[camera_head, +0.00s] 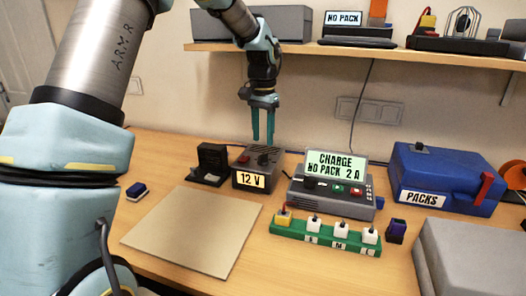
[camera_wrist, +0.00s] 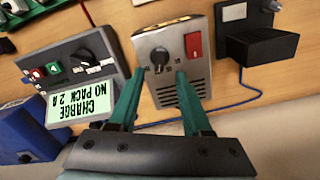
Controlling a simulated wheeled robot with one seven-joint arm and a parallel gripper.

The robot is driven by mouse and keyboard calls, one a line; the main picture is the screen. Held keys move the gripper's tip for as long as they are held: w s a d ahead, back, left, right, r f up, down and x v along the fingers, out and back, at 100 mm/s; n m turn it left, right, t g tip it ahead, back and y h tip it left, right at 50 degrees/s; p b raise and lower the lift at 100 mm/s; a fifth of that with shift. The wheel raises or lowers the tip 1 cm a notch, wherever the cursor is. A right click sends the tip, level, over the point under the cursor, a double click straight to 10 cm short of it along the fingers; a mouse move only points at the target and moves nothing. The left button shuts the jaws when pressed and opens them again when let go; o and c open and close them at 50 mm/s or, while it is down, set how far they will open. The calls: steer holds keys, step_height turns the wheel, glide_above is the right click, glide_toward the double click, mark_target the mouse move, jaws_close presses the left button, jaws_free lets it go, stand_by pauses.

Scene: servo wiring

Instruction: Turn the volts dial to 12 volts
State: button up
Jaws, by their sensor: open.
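The grey power supply box (camera_head: 254,176) stands on the table near the back, its front display reading 12 V. In the wrist view its top (camera_wrist: 197,72) shows a black round dial (camera_wrist: 160,55) with small marks around it and a red switch (camera_wrist: 193,45). My gripper (camera_head: 263,142) points down above the box in the head view. In the wrist view my gripper (camera_wrist: 157,77) has its two teal fingers spread apart with nothing between them. The dial lies just beyond the fingertips; I cannot tell whether they touch it. The dial's small labels are too blurred to read.
A charger (camera_head: 334,190) reading "CHARGE NO PACK 2 A" stands right of the box. A black holder (camera_head: 209,165) stands on its left. A green strip of connectors (camera_head: 325,235) and a bare beige mat (camera_head: 195,230) lie in front. A blue PACKS box (camera_head: 445,177) is at the right. A shelf (camera_head: 350,53) hangs above.

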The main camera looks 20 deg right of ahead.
mark_target(263, 155)
step_height(263, 155, up, 5)
steer(key=shift+r+b, duration=0.1)
steer(key=shift+b, duration=0.35)
steer(key=s+a+f+n, duration=0.1)
steer(key=a+f+n, duration=0.2)
steer(key=a, duration=0.7)
steer(key=s+a+f+n, duration=0.2)
steer(key=a, duration=0.8)
steer(key=s+a+f+n, duration=0.2)
steer(key=s+a+n, duration=0.1)
steer(key=s+a, duration=0.2)
steer(key=s+a+f+n+t, duration=0.1)
steer(key=s+a+f+n, duration=0.1)
steer(key=s+a, duration=0.3)
steer(key=a+f, duration=0.1)
steer(key=a, duration=0.2)
steer(key=shift+a+n+t, duration=0.3)
steer(key=shift+a+n, duration=0.1)
